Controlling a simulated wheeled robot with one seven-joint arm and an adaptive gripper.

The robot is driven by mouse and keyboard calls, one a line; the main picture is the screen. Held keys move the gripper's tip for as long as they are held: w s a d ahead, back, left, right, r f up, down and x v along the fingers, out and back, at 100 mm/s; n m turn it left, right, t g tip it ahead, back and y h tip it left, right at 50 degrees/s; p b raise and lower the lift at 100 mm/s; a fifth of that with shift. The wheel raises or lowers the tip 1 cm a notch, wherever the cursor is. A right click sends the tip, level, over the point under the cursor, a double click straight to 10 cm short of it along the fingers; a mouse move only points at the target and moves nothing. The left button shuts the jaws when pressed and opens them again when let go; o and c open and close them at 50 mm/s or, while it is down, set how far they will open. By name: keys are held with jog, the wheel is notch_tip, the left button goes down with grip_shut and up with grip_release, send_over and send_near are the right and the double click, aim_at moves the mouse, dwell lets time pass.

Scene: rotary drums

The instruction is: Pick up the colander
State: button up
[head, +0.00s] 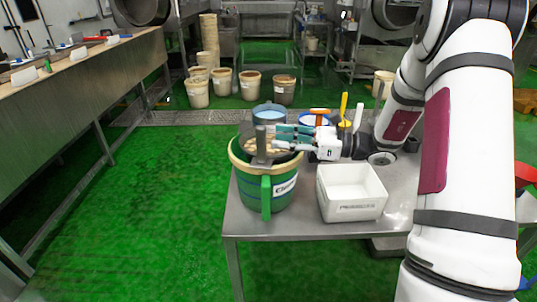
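What looks like the colander, a round tan perforated piece with an upright grey metal part (260,140), sits in the mouth of a green bucket (266,190) with a cream rim. Its lower part is hidden inside the bucket. My gripper (277,137), white with teal fingers, reaches in from the right over the bucket's mouth. Its fingers point left, spread apart, with the tips close to the upright grey part. I cannot tell whether they touch it.
The bucket stands on a metal table (290,222) beside an empty white bin (351,192). A blue-topped tub (270,113) and tools with yellow (343,104) and orange handles stand behind. A long workbench (85,90) is at left. Several pails stand at the back. Green floor is clear at left.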

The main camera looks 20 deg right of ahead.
jog(key=shift+w+p+x, duration=0.25)
jog(key=shift+p+x, duration=0.25)
jog(key=shift+x, duration=2.6)
jog(key=shift+d+r, duration=0.1)
jog(key=shift+d, duration=0.05)
grip_shut()
jog(key=shift+r, duration=0.1)
